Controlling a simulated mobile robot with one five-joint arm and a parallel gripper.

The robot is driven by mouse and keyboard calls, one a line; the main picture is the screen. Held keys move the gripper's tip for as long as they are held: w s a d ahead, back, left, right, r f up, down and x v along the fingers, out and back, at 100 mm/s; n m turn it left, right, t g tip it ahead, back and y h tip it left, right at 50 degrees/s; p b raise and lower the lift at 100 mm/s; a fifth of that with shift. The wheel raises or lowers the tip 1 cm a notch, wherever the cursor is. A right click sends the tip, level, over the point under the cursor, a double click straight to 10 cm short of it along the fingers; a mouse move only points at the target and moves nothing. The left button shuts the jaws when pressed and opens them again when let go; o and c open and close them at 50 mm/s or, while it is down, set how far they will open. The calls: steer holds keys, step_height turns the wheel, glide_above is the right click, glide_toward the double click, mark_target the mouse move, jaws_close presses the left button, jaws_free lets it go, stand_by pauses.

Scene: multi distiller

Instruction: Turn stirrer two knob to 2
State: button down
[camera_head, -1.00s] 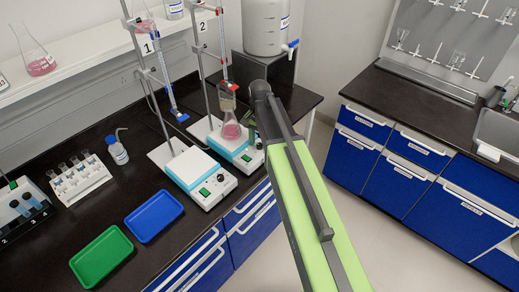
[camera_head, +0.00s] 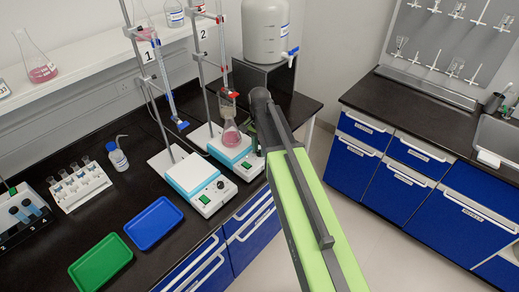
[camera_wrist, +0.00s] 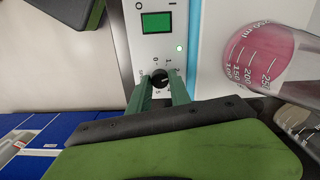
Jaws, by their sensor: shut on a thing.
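Stirrer two (camera_head: 232,152) is a white and light blue hotplate at the foot of the stand marked 2, with a flask of pink liquid (camera_head: 230,133) on its plate. In the wrist view its white front panel (camera_wrist: 147,45) shows a green switch (camera_wrist: 156,22), a lit green light, and the black knob (camera_wrist: 160,78) with numbers around it. My gripper (camera_wrist: 161,83) is shut on the knob, one green finger on each side. Which number the knob points to is not clear. In the head view my arm hides the gripper's hold on the knob.
Stirrer one (camera_head: 198,176) stands to the left of stirrer two, with burettes above both. The flask (camera_wrist: 270,55) is close on the right in the wrist view. Blue (camera_head: 153,222) and green (camera_head: 100,262) trays lie to the front left. Floor is clear at right.

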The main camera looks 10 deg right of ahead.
mark_target(259, 152)
steer(key=c, duration=1.2)
jaws_free()
step_height(259, 152, up, 17)
steer(key=p, duration=1.7)
steer(key=shift+r, duration=0.2)
